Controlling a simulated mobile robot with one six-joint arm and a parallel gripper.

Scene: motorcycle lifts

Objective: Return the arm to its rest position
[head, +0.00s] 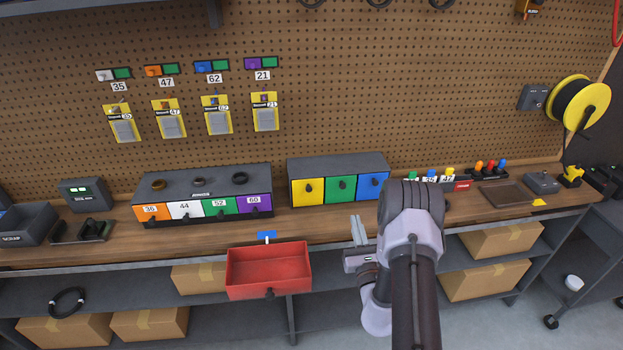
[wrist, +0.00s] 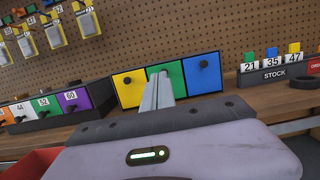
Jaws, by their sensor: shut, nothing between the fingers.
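My gripper (head: 359,230) is in front of the workbench, right of the red drawer, with its fingers pointing toward the bench. In the wrist view its two grey fingers (wrist: 157,92) lie together, shut and empty. They overlap the green drawer front in that view. My arm rises from the bottom of the head view and hides part of the bench and the shelf below. No other task object is named.
A red drawer (head: 268,272) juts out from the bench front, left of my gripper. A grey cabinet (head: 336,166) with yellow, green and blue drawers stands behind. A numbered drawer unit (head: 204,182) is further left. Cardboard boxes (head: 486,279) sit on the lower shelf.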

